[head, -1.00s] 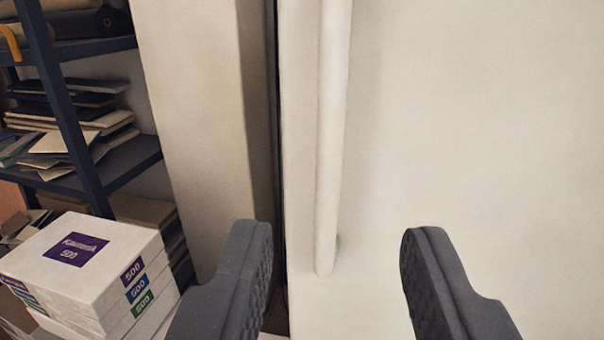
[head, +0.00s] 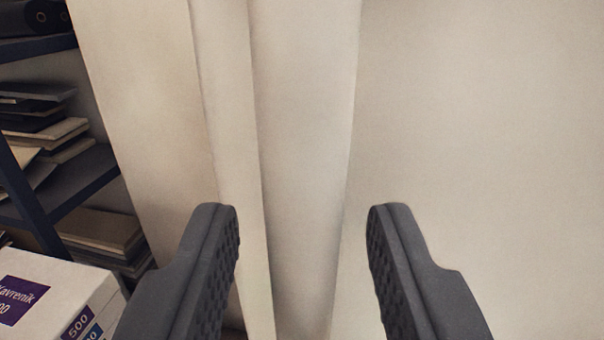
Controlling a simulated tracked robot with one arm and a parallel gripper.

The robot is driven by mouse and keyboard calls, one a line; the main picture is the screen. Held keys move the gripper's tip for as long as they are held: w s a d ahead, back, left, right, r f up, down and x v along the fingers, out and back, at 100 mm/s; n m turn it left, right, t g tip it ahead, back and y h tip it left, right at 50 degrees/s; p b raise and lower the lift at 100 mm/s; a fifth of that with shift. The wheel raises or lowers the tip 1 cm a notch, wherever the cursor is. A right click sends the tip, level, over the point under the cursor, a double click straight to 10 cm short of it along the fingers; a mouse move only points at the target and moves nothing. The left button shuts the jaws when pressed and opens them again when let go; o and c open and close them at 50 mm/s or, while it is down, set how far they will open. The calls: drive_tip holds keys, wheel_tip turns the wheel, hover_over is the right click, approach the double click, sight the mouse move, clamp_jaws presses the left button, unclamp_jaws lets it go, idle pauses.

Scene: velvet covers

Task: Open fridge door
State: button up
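The fridge door (head: 490,130) is a plain cream-white panel filling the right of the view. Its handle (head: 300,120), a thick pale vertical bar, runs down the middle of the view, near the door's left edge (head: 228,110). My gripper (head: 303,215) is open, with one dark ridged finger on each side of the handle in the picture. A gap shows between the handle and each finger. I cannot tell how deep the handle sits between the fingers. The door looks shut; the handle's lower end is out of view.
A pale upright surface (head: 135,90) stands just left of the door. Further left is a dark blue shelf unit (head: 75,185) with stacked papers and boards.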

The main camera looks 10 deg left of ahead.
drive_tip(key=shift+w+a+f, duration=0.1)
drive_tip(key=shift+w, duration=0.55)
clamp_jaws()
drive_tip(key=shift+s, duration=0.1)
